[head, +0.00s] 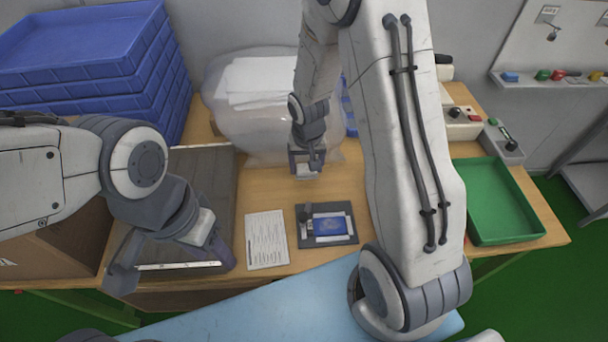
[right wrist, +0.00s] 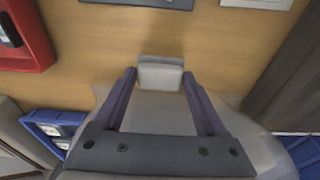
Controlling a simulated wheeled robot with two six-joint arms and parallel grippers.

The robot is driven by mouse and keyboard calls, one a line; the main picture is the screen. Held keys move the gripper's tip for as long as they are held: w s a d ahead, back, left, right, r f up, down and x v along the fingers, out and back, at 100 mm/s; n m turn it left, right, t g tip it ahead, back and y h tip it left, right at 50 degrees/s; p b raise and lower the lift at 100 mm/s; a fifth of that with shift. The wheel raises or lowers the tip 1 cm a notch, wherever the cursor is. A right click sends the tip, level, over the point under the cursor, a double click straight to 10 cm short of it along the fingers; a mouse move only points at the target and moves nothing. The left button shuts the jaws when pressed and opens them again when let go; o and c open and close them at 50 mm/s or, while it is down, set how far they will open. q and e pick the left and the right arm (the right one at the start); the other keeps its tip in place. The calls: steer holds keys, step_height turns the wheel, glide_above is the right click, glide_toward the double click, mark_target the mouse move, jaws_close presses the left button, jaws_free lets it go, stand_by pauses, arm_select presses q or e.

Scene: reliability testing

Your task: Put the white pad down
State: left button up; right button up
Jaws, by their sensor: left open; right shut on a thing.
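My right gripper (head: 306,168) is at the back middle of the table in the head view, just in front of the clear plastic bag. In the right wrist view its two fingers (right wrist: 160,78) are closed on a small white pad (right wrist: 160,74), which sits between the tips. Wood tabletop shows beyond the pad; I cannot tell whether the pad touches it. In the head view the pad is mostly hidden by the gripper. My left gripper (head: 172,264) is open and empty at the front left, over the dark grey board.
The clear bag (head: 227,118) holds white folded pads (head: 258,78). Blue crates (head: 80,60) are stacked at the left. A printed sheet (head: 267,240) and a dark tray (head: 343,240) with a blue item lie in front. A green tray (head: 497,200) is at the right.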

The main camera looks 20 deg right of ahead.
mark_target(304, 176)
steer(key=shift+w+a+f, duration=0.2)
steer(key=shift+a+f, duration=0.05)
steer(key=shift+f+b, duration=0.35)
steer(key=shift+f, duration=1.6)
steer(key=shift+f, duration=0.15)
steer(key=o, duration=1.1)
steer(key=shift+o, duration=0.2)
